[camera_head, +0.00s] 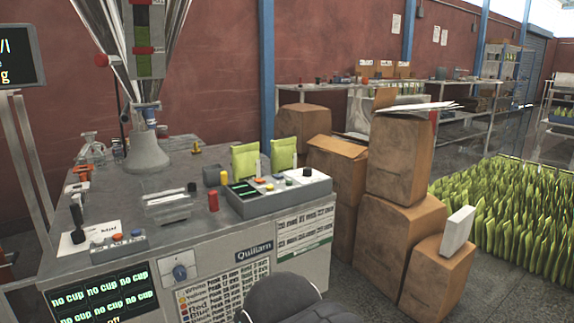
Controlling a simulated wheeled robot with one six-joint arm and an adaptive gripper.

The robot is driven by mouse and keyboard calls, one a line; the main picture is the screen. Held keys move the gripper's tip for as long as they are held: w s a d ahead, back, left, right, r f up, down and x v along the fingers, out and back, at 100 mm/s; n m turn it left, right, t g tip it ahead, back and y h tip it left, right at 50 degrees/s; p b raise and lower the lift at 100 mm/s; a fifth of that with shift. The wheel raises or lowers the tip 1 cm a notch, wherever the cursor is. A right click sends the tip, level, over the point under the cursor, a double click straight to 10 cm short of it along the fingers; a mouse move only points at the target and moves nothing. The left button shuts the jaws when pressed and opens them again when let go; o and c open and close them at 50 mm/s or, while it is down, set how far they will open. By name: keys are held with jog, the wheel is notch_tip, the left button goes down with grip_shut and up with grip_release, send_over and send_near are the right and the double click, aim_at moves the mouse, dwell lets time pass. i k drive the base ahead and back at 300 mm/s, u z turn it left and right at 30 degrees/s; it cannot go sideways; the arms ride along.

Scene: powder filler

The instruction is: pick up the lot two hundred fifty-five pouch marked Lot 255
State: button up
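Two yellow-green pouches stand upright side by side on the grey machine table (185,240). The left pouch (245,162) is behind the grey control box (290,194), and the right pouch (283,154) is close beside it. The control box hides their lower parts. No lot marking is readable on either pouch, so I cannot tell which is Lot 255. My gripper is not in view.
Stacked cardboard boxes (398,170) stand right of the table. Many green pouches (505,205) fill the floor at right. A funnel (147,155) rises from the table. A dark rounded object (283,298) is at the bottom front.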

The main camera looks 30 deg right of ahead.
aim_at(283, 155)
jog(key=u, duration=0.2)
jog(key=k, duration=0.3)
jog(key=z, duration=1.35)
jog(key=i, duration=0.95)
jog(key=z, duration=0.7)
jog(key=i, duration=1.25)
jog(key=u, duration=0.55)
jog(key=i, duration=0.5)
jog(key=u, duration=0.25)
